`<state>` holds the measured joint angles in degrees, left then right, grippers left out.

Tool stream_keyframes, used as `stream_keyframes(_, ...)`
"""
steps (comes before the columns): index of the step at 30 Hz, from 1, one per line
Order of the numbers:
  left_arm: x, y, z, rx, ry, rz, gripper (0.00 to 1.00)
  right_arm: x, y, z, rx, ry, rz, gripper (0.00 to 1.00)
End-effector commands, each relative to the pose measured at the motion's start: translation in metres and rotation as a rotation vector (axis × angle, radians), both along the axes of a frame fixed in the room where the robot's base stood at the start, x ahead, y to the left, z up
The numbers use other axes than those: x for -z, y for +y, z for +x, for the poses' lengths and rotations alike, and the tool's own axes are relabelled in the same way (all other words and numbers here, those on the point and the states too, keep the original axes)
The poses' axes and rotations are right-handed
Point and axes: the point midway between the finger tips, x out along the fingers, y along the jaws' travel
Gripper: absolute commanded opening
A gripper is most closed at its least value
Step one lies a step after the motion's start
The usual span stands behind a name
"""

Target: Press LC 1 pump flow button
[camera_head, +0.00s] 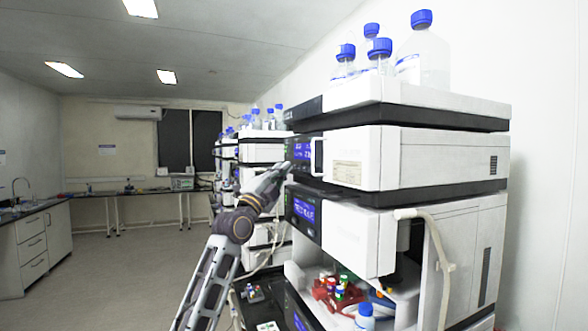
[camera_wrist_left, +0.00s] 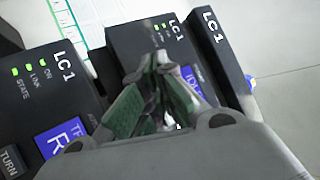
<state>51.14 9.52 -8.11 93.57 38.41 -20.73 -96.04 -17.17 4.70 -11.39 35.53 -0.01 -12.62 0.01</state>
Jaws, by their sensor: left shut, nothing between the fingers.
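The LC 1 stack (camera_head: 375,160) fills the right of the head view, with white modules and dark front panels carrying blue displays. My left gripper (camera_head: 284,169) is shut and empty, close to the front panel of the upper module, just below its blue display (camera_head: 302,151). In the wrist view, my left gripper (camera_wrist_left: 160,62) has its green-padded fingers together in front of a dark panel marked LC 1 (camera_wrist_left: 158,32). The fingers hide part of that panel and its display. I cannot tell which button is pump flow, or whether the fingertips touch the panel. My right gripper is not in view.
A second panel (camera_wrist_left: 60,75) marked LC 1 has green lights and a blue display. Blue-capped bottles (camera_head: 425,55) stand on top of the stack. More stacks stand behind; open floor (camera_head: 110,285) lies at left.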

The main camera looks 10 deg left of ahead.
Motion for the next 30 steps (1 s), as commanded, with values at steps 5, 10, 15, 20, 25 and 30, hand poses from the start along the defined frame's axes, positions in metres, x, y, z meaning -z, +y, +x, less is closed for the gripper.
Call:
stream_keyframes(5,0.0001,0.0001,0.0001,0.0,0.0,0.0,0.0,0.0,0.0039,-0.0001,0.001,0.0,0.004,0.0)
stream_keyframes(10,-0.0001,-0.0006,0.0006,0.0,0.0,0.0,0.0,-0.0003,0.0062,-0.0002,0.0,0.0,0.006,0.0)
stream_keyframes(15,-0.0001,-0.0016,0.0012,0.0,0.0,0.0,0.0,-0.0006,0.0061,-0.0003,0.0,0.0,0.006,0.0)
stream_keyframes(20,0.0,-0.0026,0.0019,0.0,0.001,0.0,0.0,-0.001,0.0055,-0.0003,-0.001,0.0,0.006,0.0)
stream_keyframes(25,0.0,-0.0035,0.0027,0.001,0.001,0.0,0.0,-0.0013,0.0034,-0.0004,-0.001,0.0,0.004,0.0)
stream_keyframes(30,0.0001,-0.0045,0.0035,0.001,0.001,0.0,0.0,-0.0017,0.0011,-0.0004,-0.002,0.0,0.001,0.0)
